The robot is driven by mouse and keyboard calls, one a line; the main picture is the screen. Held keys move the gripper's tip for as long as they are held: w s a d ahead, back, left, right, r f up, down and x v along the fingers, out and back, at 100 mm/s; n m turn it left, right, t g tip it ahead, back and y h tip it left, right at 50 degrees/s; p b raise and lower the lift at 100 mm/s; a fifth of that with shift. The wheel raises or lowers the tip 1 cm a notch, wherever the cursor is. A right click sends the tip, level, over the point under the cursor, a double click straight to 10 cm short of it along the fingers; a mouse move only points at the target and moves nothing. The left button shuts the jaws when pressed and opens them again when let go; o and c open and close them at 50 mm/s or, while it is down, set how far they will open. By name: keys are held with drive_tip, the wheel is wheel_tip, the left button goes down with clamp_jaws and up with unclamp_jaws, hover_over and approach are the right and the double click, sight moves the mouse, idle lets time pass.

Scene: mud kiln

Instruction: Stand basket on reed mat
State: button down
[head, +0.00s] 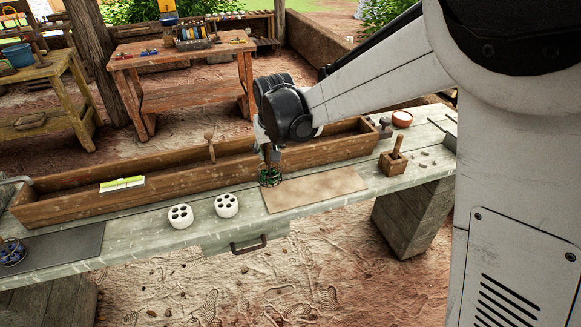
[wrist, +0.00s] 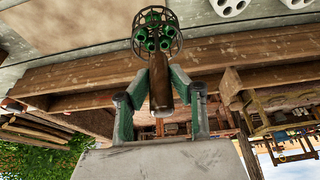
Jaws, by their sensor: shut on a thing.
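The basket (head: 270,177) is a small round dark wire basket with several green bottle-like things in it. It also shows in the wrist view (wrist: 139,31), with a brown upright part (wrist: 160,92) rising from it. My gripper (head: 268,152) is shut on this brown part, with green fingers on both sides in the wrist view (wrist: 162,78). The tan reed mat (head: 318,190) lies flat on the grey-green bench. In the head view the basket is at the mat's back left corner, overlapping it in the picture. I cannot tell whether its base touches anything.
A long wooden trough (head: 190,163) runs along the bench behind the mat. Two white holed cylinders (head: 227,205) (head: 181,216) stand left of the mat. A wooden block with a handle (head: 393,161) stands to its right. The mat's middle and right are clear.

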drive_tip(key=w+d+f, duration=0.2)
drive_tip(key=d+f, duration=0.4)
drive_tip(key=f, duration=0.2)
drive_tip(key=shift+w, duration=0.15)
drive_tip(key=shift+d+f, duration=0.1)
drive_tip(key=c, duration=1.5)
unclamp_jaws()
drive_tip(key=shift+c, duration=0.2)
drive_tip(key=v, duration=1.2)
drive_tip(key=s+d+r+m+t, duration=0.1)
drive_tip(key=s+d+r, duration=0.3)
drive_tip(key=s+d, duration=0.25)
drive_tip(key=s+d+r+m+t, duration=0.1)
drive_tip(key=s+d+r, duration=0.4)
drive_tip(key=s, duration=0.3)
drive_tip(key=s+d+f+m, duration=0.1)
drive_tip(key=s+d, duration=0.2)
drive_tip(key=s, duration=0.4)
drive_tip(key=s+d+f+t+h, duration=0.1)
drive_tip(key=s+d, duration=0.3)
drive_tip(key=s, duration=0.3)
drive_tip(key=shift+s+m, duration=0.15)
drive_tip(key=shift+m, duration=0.25)
